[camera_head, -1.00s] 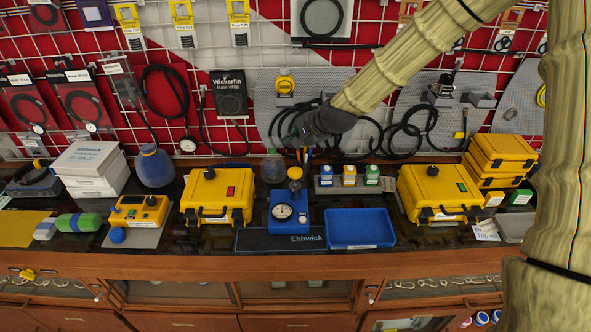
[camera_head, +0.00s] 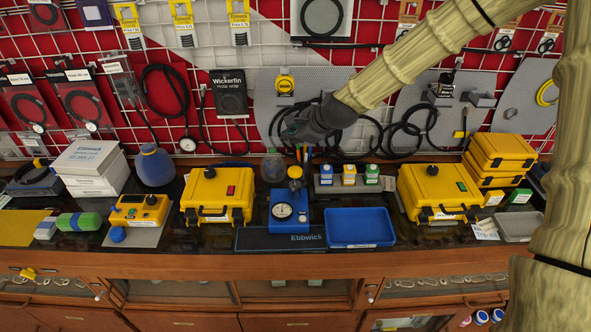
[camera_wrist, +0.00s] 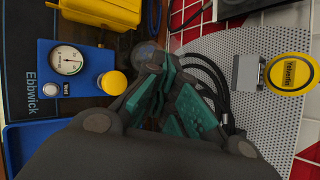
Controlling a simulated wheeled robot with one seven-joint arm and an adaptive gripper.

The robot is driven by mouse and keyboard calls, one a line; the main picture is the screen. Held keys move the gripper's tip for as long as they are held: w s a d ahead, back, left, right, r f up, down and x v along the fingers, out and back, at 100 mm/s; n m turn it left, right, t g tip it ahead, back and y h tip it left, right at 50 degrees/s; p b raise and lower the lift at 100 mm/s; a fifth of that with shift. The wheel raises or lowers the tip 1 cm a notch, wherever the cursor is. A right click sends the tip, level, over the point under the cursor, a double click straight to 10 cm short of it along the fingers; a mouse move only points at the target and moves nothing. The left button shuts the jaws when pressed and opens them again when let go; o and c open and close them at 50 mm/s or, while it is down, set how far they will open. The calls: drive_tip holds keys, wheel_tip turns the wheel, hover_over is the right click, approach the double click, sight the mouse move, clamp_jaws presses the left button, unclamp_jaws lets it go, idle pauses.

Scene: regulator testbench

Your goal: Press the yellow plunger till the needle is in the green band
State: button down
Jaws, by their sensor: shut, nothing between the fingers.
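The yellow plunger (camera_head: 295,172) stands upright on the blue regulator block (camera_head: 289,225) at the middle of the bench. Its round yellow cap also shows in the wrist view (camera_wrist: 113,83). The white dial gauge (camera_head: 283,211) sits on the front of the block; in the wrist view (camera_wrist: 66,60) its needle is a thin dark line, and its place against any green band is too small to tell. My gripper (camera_head: 302,156) is shut and empty, its tips just above the plunger in the head view. In the wrist view its teal fingers (camera_wrist: 170,97) are right of the cap, apart from it.
A yellow case (camera_head: 217,197) stands left of the block. A blue tray (camera_head: 359,228) and a rack of small bottles (camera_head: 348,178) are on the right. A clear round flask (camera_head: 273,167) stands close behind. Black cables hang on the back wall.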

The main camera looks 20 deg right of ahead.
sight(291, 170)
drive_tip(key=shift+f+b, duration=2.9)
drive_tip(key=shift+f, duration=1.45)
drive_tip(key=shift+f, duration=0.15)
drive_tip(key=shift+f, duration=0.25)
drive_tip(key=shift+f+b, duration=1.2)
drive_tip(key=shift+f, duration=0.4)
drive_tip(key=shift+r, duration=0.1)
idle(0.5)
drive_tip(key=shift+r+p, duration=1.5)
drive_tip(key=shift+r, duration=0.45)
